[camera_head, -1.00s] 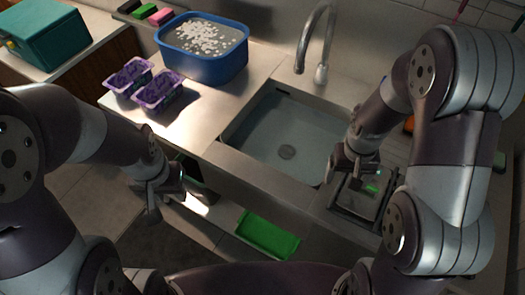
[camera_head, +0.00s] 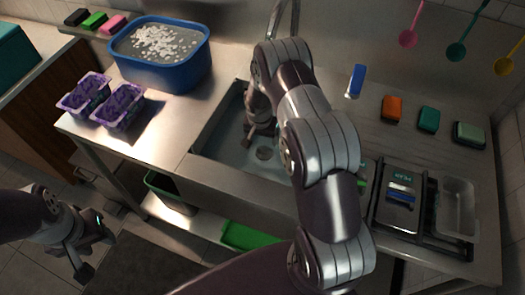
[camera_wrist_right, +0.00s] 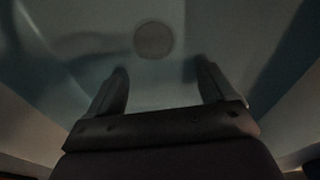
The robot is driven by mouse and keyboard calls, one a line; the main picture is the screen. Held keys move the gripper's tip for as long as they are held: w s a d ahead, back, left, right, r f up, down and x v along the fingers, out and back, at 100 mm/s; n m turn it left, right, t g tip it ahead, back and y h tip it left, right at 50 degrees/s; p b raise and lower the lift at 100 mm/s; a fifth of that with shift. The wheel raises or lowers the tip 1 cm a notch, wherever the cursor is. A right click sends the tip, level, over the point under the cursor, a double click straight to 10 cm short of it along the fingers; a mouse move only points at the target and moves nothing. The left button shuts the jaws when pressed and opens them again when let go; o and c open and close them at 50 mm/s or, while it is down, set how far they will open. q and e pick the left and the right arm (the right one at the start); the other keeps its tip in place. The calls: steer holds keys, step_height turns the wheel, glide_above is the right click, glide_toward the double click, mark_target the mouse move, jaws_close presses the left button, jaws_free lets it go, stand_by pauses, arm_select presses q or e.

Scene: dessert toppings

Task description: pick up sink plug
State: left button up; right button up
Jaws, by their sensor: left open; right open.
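The sink plug (camera_head: 265,153) is a small round grey disc on the floor of the sink (camera_head: 212,148). It also shows in the right wrist view (camera_wrist_right: 153,40), ahead of the fingertips and roughly centred between them. My right gripper (camera_head: 262,134) reaches down into the sink, close to the plug and apart from it in the picture. In the right wrist view my right gripper (camera_wrist_right: 162,82) is open with nothing between its fingers. My left gripper (camera_head: 82,262) is open and empty, low at the left over the floor, away from the sink.
A blue tub (camera_head: 160,75) of white pieces and two purple trays (camera_head: 118,108) stand left of the sink. A scale (camera_head: 399,199) and a clear container (camera_head: 455,208) stand at its right. The sink walls (camera_head: 203,130) surround my right gripper.

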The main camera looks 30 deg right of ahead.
mark_target(264, 149)
steer(key=f, duration=0.2)
steer(key=f+p, duration=0.1)
steer(key=f, duration=0.1)
steer(key=shift+s+d+f, duration=0.1)
steer(key=shift+s+d, duration=0.2)
steer(key=shift+s, duration=0.05)
steer(key=shift+w+f, duration=0.15)
steer(key=shift+f, duration=0.3)
steer(key=c, duration=1.1)
steer(key=shift+c, duration=0.2)
